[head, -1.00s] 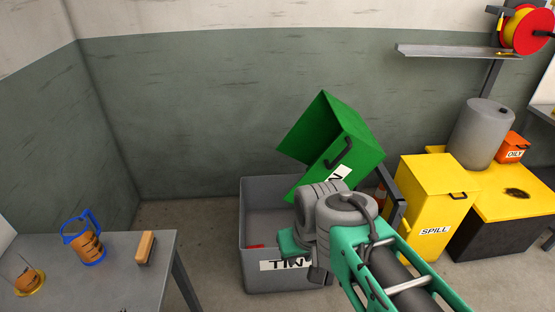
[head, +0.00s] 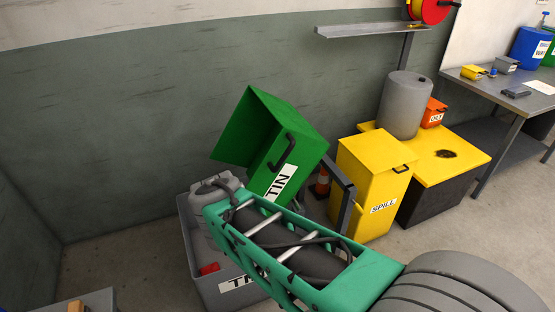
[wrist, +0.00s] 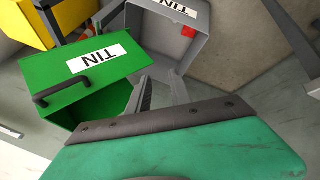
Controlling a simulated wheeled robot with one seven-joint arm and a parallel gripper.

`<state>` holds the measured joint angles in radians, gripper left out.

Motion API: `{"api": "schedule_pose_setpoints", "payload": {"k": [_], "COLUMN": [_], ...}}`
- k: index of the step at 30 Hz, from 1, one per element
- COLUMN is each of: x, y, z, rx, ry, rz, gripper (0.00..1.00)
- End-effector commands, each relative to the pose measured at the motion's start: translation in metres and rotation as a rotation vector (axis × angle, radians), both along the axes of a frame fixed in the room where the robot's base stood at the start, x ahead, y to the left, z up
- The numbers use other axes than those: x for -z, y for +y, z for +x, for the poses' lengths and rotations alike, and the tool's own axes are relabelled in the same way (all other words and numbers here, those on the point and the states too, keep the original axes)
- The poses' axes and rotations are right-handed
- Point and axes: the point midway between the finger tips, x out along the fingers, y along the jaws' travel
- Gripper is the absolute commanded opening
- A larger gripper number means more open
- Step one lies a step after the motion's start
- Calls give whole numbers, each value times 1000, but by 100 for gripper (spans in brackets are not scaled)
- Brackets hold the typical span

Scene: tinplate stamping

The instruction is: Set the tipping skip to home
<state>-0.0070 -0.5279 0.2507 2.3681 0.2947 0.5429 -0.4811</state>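The green tipping skip (head: 250,125) is tilted, with its open mouth toward the left, above the grey tin bin (head: 196,262). A dark handle (head: 283,151) and a TIN label are on its front. In the wrist view the skip (wrist: 105,88) is at the left with its handle (wrist: 60,90), and the grey bin (wrist: 160,35) is at the top. My gripper (wrist: 160,82) shows beyond the green wrist housing, its two grey fingers apart with nothing visible between them. It is beside the skip, away from the handle. In the head view my arm hides the gripper.
A red piece (head: 209,269) lies in the bin. A dark post (head: 343,195) and an orange cone (head: 321,182) stand right of the skip. The yellow spill box (head: 372,180) and a grey drum (head: 404,105) are further right. A wall shelf (head: 370,30) is above.

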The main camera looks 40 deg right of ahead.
Motion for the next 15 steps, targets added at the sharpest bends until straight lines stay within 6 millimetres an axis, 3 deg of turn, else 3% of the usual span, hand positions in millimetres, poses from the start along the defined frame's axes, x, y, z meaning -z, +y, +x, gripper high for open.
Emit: {"api": "schedule_pose_setpoints", "payload": {"k": [1, 3, 6, 10, 15], "x": [37, 48, 44, 25, 7], "y": [-39, -101, -169, -203, -212], "z": [17, 37, 49, 55, 60], "rx": [-60, -181, -356, -540, -629], "ry": [-9, 16, 175, 448, 622], "rz": [-174, -504, -989, -1454, -1675], "gripper": [25, 25, 25, 25, 25]}}
